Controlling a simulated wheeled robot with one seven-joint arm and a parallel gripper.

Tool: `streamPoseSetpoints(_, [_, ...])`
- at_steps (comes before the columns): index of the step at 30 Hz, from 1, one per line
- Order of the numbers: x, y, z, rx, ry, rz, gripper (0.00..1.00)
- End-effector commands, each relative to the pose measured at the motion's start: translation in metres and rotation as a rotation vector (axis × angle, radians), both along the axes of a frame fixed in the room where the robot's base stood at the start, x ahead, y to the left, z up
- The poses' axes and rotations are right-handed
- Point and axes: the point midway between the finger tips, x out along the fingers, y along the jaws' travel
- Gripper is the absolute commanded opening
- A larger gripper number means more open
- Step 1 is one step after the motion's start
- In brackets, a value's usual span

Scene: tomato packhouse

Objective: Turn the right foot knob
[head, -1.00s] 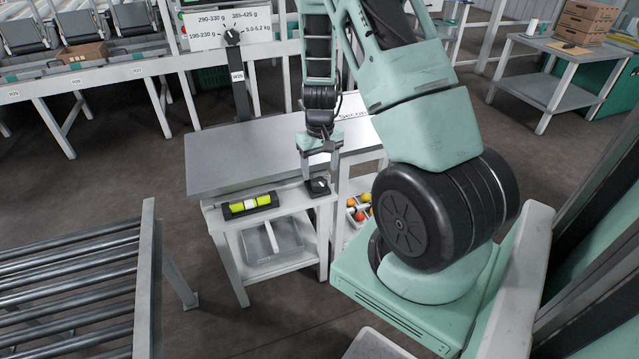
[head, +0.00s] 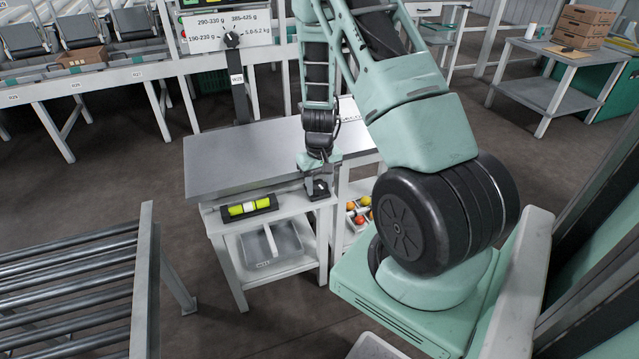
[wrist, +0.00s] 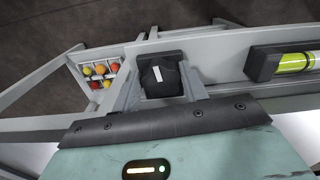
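The right foot knob (head: 320,188) is black and sits on a dark square base at the front right corner of the bench. In the wrist view the knob (wrist: 158,80) shows a short white mark on top, slightly tilted. My gripper (head: 317,184) is down at the knob, and in the wrist view its two grey fingers (wrist: 160,84) stand on either side of it. The fingers are apart; I cannot tell if they touch the knob. A level vial (head: 249,208), yellow-green with a pale middle section, lies left of the knob, its end also showing in the wrist view (wrist: 292,61).
The grey bench top (head: 235,155) is bare. A tray (head: 270,245) sits on the shelf below. A divided box of coloured balls (head: 357,214) is right of the knob. A dial with weight labels (head: 232,40) stands behind; a roller conveyor (head: 75,280) lies front left.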

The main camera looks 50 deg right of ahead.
Motion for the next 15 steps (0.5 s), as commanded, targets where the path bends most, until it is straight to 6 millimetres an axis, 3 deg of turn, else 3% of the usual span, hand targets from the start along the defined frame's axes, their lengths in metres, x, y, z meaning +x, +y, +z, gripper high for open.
streamPoseSetpoints(8, [0.0000,0.0002,0.0009,0.000,0.000,-0.045,0.21])
streamPoseSetpoints(15, [0.0004,0.0011,0.0018,0.001,0.000,-0.192,0.21])
